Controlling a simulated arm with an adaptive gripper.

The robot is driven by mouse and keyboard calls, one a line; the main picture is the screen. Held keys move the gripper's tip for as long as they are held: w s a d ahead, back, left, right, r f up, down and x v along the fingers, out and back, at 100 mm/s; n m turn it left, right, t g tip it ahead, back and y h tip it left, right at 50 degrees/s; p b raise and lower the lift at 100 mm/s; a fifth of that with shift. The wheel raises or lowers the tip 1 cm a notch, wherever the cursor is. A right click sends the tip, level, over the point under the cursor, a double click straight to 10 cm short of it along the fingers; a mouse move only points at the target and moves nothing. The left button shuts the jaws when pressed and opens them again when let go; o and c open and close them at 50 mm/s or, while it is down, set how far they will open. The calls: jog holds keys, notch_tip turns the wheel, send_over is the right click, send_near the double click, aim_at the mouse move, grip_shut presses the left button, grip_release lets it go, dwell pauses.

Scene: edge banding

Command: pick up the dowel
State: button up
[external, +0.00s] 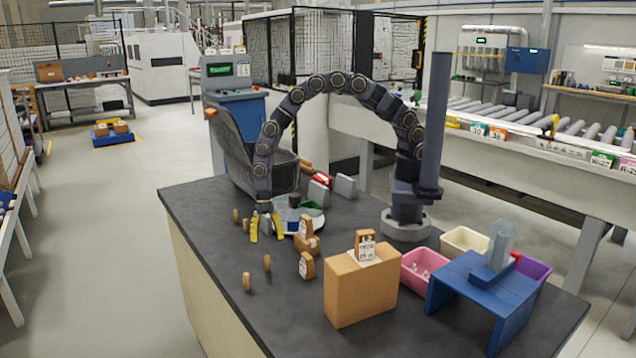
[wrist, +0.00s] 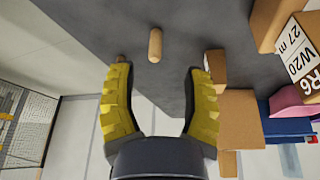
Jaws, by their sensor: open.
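Several small light-wood dowels stand on the dark bench top in the external view: one dowel (external: 236,215) and a second dowel (external: 246,225) left of my gripper, a third dowel (external: 267,263) and a fourth dowel (external: 247,281) nearer the front. My gripper (external: 266,229) points down with its yellow fingers apart and nothing between them. In the wrist view my gripper (wrist: 160,100) is open, and one dowel (wrist: 155,45) shows beyond the fingertips, roughly centred in the gap. Another dowel (wrist: 120,58) is mostly hidden by the left finger.
Wooden blocks (external: 307,265) and a clear container (external: 286,210) stand close to the right of my gripper. A large cardboard box (external: 360,285), a pink bin (external: 424,265) and a blue stand (external: 480,290) lie farther right. The bench's left front is mostly clear.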

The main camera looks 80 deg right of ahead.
aim_at(268, 270)
jog(key=x, duration=0.6)
jog(key=shift+w+a+f, duration=0.2)
jog(key=shift+a+f, duration=0.05)
jog(key=shift+a, duration=0.05)
jog(key=c, duration=0.8)
